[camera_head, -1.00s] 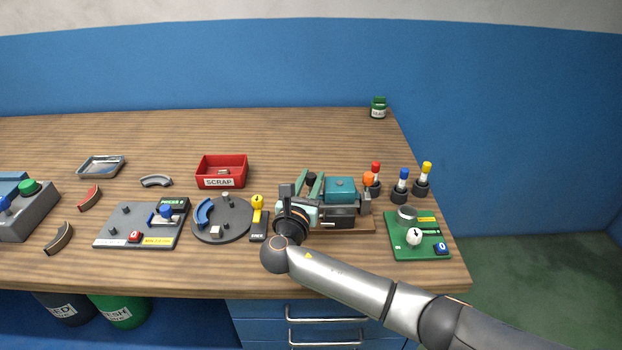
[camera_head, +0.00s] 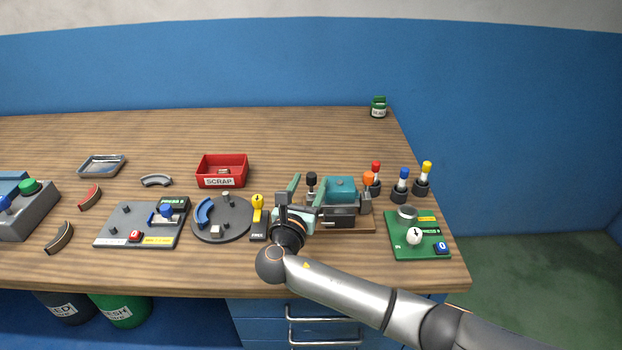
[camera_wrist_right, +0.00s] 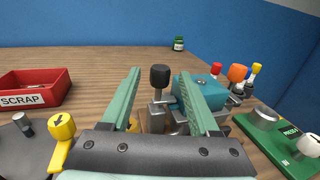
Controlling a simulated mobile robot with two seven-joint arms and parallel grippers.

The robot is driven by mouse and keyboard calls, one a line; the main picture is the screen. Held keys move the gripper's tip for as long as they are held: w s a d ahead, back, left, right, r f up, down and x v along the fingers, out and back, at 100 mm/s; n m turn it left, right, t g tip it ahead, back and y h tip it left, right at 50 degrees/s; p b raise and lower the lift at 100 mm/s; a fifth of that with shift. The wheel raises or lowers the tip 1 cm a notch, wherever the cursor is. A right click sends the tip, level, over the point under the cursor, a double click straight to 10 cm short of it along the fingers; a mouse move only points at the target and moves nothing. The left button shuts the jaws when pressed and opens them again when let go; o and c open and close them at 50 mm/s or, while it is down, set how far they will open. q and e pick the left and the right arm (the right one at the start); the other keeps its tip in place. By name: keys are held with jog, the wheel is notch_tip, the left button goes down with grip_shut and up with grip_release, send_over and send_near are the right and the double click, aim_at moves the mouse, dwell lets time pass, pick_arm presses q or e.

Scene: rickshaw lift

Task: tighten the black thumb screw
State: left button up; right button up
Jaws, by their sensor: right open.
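The black thumb screw (camera_head: 312,179) has a dark knob on a metal stem and stands upright at the left part of the teal fixture (camera_head: 341,188). In the right wrist view the black knob (camera_wrist_right: 160,77) shows in the gap between my two green fingers. My right gripper (camera_wrist_right: 158,74) is open with nothing held between its fingers. In the head view my right gripper (camera_head: 307,186) is at the front left of the fixture, close to the screw. How far the fingertips are from the knob is hard to tell. My left gripper is not in view.
A yellow-handled lever (camera_head: 257,203) and a round dark plate (camera_head: 222,222) lie just left of my gripper. Red, orange, blue and yellow-topped tools stand right of the fixture. A green board (camera_head: 408,246) is at front right. A red scrap box (camera_head: 221,172) is behind left.

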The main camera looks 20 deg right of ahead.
jog(key=v, duration=1)
jog(key=shift+s, duration=0.15)
jog(key=shift+a, duration=0.1)
